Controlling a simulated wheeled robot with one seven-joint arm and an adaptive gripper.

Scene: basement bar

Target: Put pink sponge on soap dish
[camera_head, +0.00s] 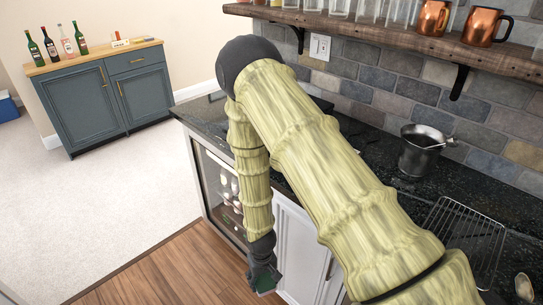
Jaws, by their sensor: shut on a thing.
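My gripper (263,279) hangs low in front of the white counter cabinets, above the wood floor. It is shut on a small dark green thing (266,284), mostly hidden by the fingers. I cannot tell whether this is the pink sponge; no pink surface shows. I cannot make out a soap dish for sure. A small pale oval thing (524,287) lies at the lower right edge of the counter, too unclear to name.
The dark counter (482,192) holds a metal pot (418,157) and a wire rack (462,232). A wooden shelf (400,37) with glasses and copper mugs (486,26) hangs above. A blue cabinet (88,101) with bottles stands at far left. The carpet between is clear.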

